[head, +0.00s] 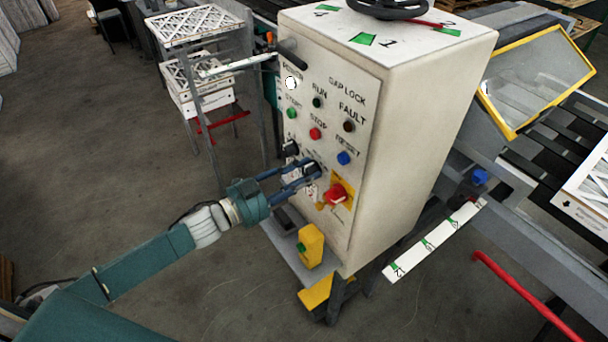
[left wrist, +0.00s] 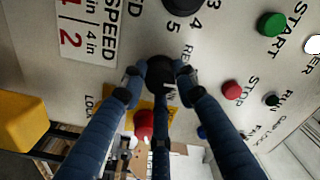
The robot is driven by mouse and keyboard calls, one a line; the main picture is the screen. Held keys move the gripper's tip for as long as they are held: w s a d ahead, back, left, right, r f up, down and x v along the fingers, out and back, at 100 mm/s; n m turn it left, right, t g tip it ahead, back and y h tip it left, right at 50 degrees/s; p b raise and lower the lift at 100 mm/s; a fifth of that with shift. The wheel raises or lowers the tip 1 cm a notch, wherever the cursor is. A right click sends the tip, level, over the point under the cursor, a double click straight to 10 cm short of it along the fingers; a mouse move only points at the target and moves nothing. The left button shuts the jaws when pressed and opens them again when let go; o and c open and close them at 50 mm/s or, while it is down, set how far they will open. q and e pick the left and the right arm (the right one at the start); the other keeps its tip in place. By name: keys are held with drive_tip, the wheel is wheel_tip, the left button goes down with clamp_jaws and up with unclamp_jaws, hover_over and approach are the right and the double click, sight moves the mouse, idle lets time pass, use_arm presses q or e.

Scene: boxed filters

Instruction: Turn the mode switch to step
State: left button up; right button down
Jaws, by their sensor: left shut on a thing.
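The mode switch is a black knob on the front of the cream control cabinet (head: 365,95). In the head view the switch (head: 311,167) sits below the red stop button, partly covered by the fingers. In the left wrist view the switch (left wrist: 160,69) shows between the fingertips. My left gripper (head: 309,172) is shut on it; its blue-black fingers also fill the left wrist view (left wrist: 160,78). The labels around the switch are mostly hidden by the fingers, so I cannot read which mode it points to. My right gripper is not in view.
A second black knob (head: 290,148) with numbers sits up and left of the switch. A red switch on a yellow plate (head: 336,193) is close on the right. Start (head: 292,113), stop (head: 315,133) and reset (head: 344,158) buttons are above. A yellow box (head: 311,246) stands below.

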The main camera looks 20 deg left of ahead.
use_arm(q)
drive_tip(key=shift+a+f, duration=0.1)
drive_tip(key=shift+f, duration=0.2)
drive_tip(key=o, duration=1.1)
drive_tip(key=shift+o, duration=0.2)
drive_tip(key=shift+r, duration=0.1)
drive_tip(key=shift+s+a, duration=0.1)
drive_tip(key=v, duration=1.1)
drive_tip(key=shift+s+a, duration=0.3)
